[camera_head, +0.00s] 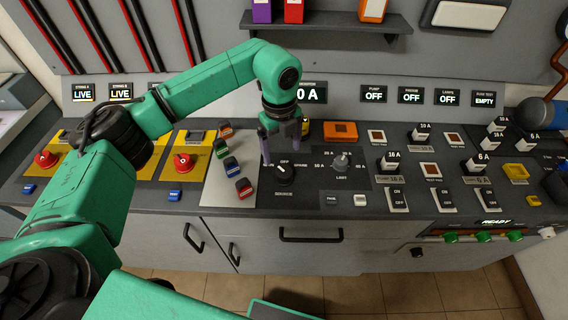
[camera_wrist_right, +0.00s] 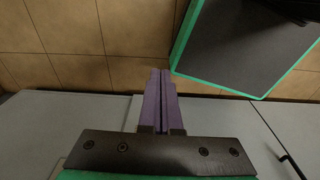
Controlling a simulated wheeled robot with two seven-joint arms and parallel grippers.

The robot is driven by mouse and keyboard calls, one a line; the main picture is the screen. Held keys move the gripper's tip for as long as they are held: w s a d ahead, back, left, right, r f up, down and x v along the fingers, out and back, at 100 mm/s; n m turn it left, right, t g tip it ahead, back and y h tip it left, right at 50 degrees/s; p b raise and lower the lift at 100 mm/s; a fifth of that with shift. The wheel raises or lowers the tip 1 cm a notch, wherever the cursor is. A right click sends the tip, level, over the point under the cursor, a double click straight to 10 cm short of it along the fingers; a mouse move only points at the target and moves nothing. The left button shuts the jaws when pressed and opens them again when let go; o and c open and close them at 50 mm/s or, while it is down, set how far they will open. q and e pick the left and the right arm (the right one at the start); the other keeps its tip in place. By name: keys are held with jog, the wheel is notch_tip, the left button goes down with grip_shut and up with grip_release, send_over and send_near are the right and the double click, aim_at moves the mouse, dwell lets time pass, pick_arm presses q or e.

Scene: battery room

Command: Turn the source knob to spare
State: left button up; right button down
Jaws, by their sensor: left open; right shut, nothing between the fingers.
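The source knob (camera_head: 284,175) is a black rotary knob on the dark front console, above the label "SOURCE". "OFF" is printed above it and "SPARE" to its right. The label on its left is hidden by my gripper or not readable. Its pale pointer mark appears to point to the upper left, away from "SPARE". My left gripper (camera_head: 281,150) is open, with its purple fingers pointing down just above and behind the knob; I cannot tell whether they touch it. My right gripper (camera_wrist_right: 160,75) is shut and empty in the right wrist view, above the floor by the cabinet.
A limit knob (camera_head: 341,162) stands to the right. Several coloured connectors (camera_head: 232,164) lie on the pale panel to the left. Red buttons on yellow plates (camera_head: 183,162) are farther left. Breaker switches (camera_head: 398,199) fill the right side. Tiled floor lies in front of the cabinet.

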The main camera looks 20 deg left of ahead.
pick_arm(q)
jog(key=p, duration=0.1)
send_over(284, 171)
jog(key=f, duration=0.5)
jog(key=shift+s, duration=0.3)
jog(key=f, duration=0.3)
jog(key=shift+w+f+p, duration=0.4)
jog(key=shift+f, duration=0.35)
jog(key=shift+s+f, duration=0.1)
jog(key=shift+s, duration=0.15)
jog(key=c, duration=1.4)
pick_arm(e)
jog(key=shift+w+r, duration=0.3)
jog(key=shift+r, duration=0.3)
jog(key=shift+w+r, duration=0.3)
jog(key=shift+r, duration=0.25)
